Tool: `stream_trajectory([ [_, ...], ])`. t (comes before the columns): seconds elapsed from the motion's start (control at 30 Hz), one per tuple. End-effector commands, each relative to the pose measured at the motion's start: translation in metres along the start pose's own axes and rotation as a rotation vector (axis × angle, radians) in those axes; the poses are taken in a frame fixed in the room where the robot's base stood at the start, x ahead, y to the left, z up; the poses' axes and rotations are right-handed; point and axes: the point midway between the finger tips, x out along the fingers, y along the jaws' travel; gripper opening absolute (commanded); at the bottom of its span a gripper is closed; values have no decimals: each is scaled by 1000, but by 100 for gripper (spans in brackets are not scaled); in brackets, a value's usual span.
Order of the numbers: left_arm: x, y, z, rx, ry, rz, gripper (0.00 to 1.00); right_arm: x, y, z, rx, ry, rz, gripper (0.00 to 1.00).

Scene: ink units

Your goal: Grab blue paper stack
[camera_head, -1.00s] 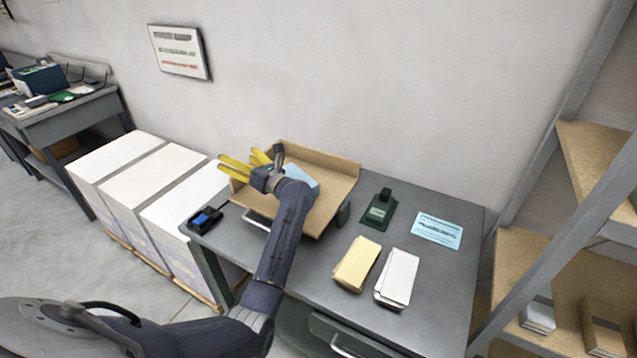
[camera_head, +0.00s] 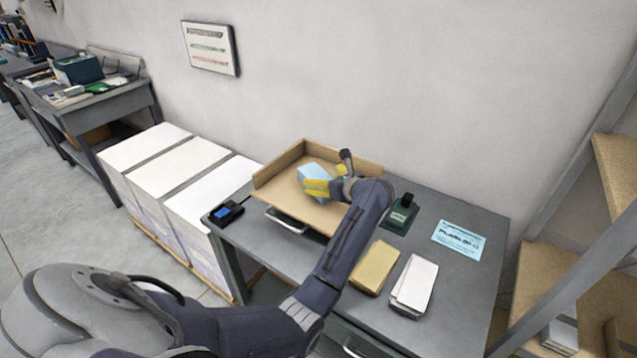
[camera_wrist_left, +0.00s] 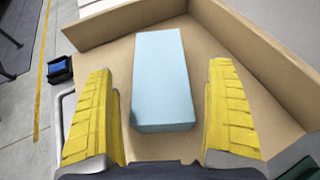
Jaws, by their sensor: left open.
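The blue paper stack (camera_head: 314,174) lies in the brown tray (camera_head: 275,183) on the grey table. My left gripper (camera_head: 318,188) is over the tray at the near right side of the stack and partly covers it. In the left wrist view the stack (camera_wrist_left: 161,80) lies ahead, between the two yellow fingers of my left gripper (camera_wrist_left: 161,115). The fingers are spread wide, with a gap on each side of the stack. The tray (camera_wrist_left: 125,33) has raised walls beyond the stack. My right gripper is not in view.
A yellow stack (camera_head: 374,267) and a white stack (camera_head: 413,284) lie on the table (camera_head: 455,290). A green device (camera_head: 401,214), a blue printed sheet (camera_head: 460,240) and a small black device (camera_head: 226,213) are also there. White-topped boxes (camera_head: 165,170) stand left; shelves (camera_head: 560,270) stand right.

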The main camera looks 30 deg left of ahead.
Motion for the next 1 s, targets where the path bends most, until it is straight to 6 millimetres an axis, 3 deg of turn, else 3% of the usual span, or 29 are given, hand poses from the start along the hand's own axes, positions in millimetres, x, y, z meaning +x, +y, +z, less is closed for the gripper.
stream_trajectory([
  [0.3,34,1,0,2,-2,2,89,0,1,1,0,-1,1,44],
  [0.63,37,1,0,0,-1,2,89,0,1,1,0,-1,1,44],
  [1.0,36,1,0,0,-1,2,46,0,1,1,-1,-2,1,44],
])
